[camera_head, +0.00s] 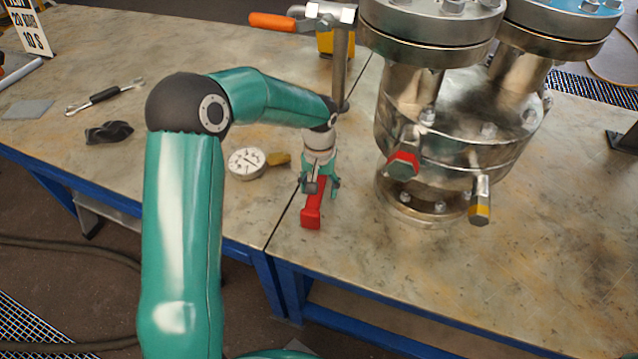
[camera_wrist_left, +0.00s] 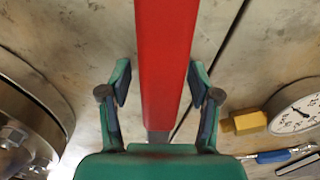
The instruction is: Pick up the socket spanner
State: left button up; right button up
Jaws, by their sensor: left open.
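My left gripper (camera_head: 319,187) points down over a red-handled tool (camera_head: 312,208) that lies near the front of the table. In the left wrist view the gripper (camera_wrist_left: 160,84) is open. Its fingers stand on either side of the red bar (camera_wrist_left: 168,45), with gaps on both sides. A short grey part shows at the bar's far end; the rest is hidden by the gripper. A double-ended metal spanner with a black grip (camera_head: 104,95) lies at the left. I cannot tell which of these is the socket spanner. My right gripper is not in view.
A pressure gauge (camera_head: 247,163) with a brass fitting lies just left of the gripper. The flanged vessel (camera_head: 455,140) stands close on the right. A black crumpled item (camera_head: 109,132) and a grey plate (camera_head: 28,109) lie at the left. The front right tabletop is clear.

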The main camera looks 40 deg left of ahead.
pick_arm(q)
jog(key=c, duration=1.1)
grip_shut()
jog(key=shift+r, duration=0.2)
